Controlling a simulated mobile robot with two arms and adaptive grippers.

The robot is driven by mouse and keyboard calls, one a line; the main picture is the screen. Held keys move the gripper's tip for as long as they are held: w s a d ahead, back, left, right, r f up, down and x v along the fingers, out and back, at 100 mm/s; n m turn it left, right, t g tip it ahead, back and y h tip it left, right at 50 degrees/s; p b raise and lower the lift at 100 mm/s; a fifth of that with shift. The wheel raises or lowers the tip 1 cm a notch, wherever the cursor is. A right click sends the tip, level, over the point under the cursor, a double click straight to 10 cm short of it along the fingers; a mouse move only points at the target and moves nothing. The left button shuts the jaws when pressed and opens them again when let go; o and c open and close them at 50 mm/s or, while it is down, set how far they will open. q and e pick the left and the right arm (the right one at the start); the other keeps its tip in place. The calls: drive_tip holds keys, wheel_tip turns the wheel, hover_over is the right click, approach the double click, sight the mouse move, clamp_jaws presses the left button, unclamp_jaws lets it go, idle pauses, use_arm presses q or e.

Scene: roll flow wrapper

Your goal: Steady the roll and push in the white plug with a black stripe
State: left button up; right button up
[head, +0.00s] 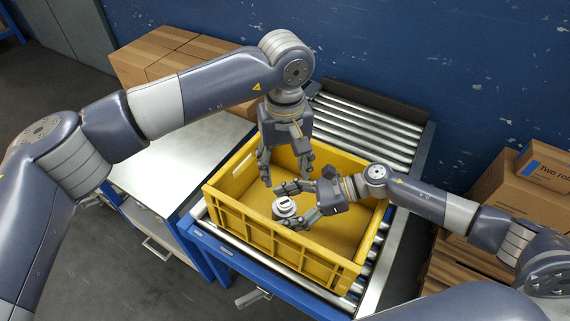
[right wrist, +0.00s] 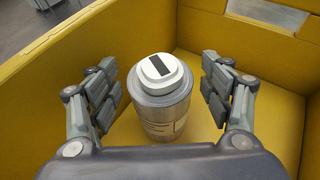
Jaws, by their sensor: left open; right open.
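The roll (right wrist: 163,115) is a silver-grey cylinder with a printed label, standing upright inside the yellow crate (head: 228,203). The white plug (right wrist: 161,72) with a black stripe sits at the roll's top and stands proud of it; the plug also shows in the head view (head: 284,203). My right gripper (right wrist: 163,90) is open, with its fingers on either side of the roll and gaps visible on both sides. My left gripper (head: 286,178) is open and empty, pointing down above the crate, a little above and behind the roll in the head view.
The crate's walls surround the roll and both grippers. The crate rests on a roller conveyor (head: 375,125). A bare metal table (head: 175,160) stands to the left. Cardboard boxes (head: 160,55) are behind, with more at the right (head: 510,195).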

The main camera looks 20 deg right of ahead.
drive_tip(key=v, duration=0.7)
drive_tip(key=shift+d+r, duration=0.1)
drive_tip(key=shift+d, duration=0.15)
